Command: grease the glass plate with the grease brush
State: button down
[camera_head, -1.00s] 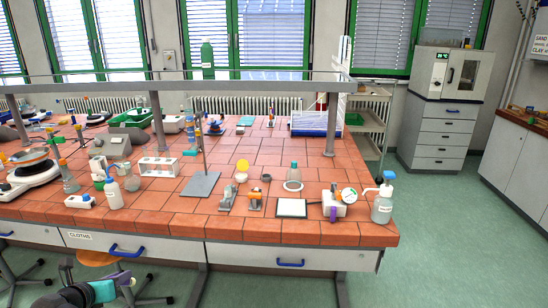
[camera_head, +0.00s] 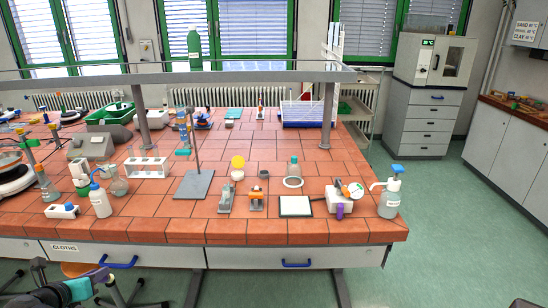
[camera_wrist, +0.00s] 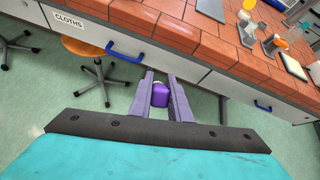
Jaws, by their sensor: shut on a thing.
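A pale square plate with a dark rim (camera_head: 295,206), which looks like the glass plate, lies flat near the bench's front edge, right of centre; it also shows at the right of the wrist view (camera_wrist: 293,64). My gripper (camera_wrist: 161,88) is shut on a small purple block-like thing (camera_wrist: 160,97). This may be the grease brush's handle; no bristles show. The gripper is in front of the bench, over the floor, well apart from the plate. In the head view only part of my arm shows at bottom left.
A pump bottle (camera_head: 390,198) and a device with a round dial (camera_head: 342,195) stand right of the plate. Small clamp-like items (camera_head: 256,200) and a rod stand (camera_head: 193,184) are to its left. A stool (camera_wrist: 90,48) is under the bench. A shelf (camera_head: 230,78) spans the bench.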

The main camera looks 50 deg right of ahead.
jog(key=w+d+r+m+g+h+p, duration=0.1)
jog(key=d+r+m+g+p, duration=0.15)
jog(key=d, duration=1.45)
jog(key=w+d+r+m+g+h+p, duration=0.1)
jog(key=d+r+m+g+p, duration=0.2)
jog(key=d, duration=1.4)
jog(key=s+d+r+m+g, duration=0.1)
jog(key=s+d+r+m, duration=0.1)
jog(key=s+d, duration=0.4)
jog(key=s+d+r+m+g+p, duration=0.1)
jog(key=s+d, duration=0.5)
jog(key=d, duration=1)
jog(key=s+d+r+m+g+p, duration=0.1)
jog(key=s+d+r+m+g, duration=0.2)
jog(key=s+d, duration=0.3)
jog(key=d+r, duration=0.1)
jog(key=d, duration=0.4)
jog(key=shift+r+y, duration=0.3)
jog(key=shift+y, duration=0.1)
jog(key=shift+s+d, duration=0.1)
jog(key=shift+f+b, duration=2.3)
jog(key=shift+f, duration=0.2)
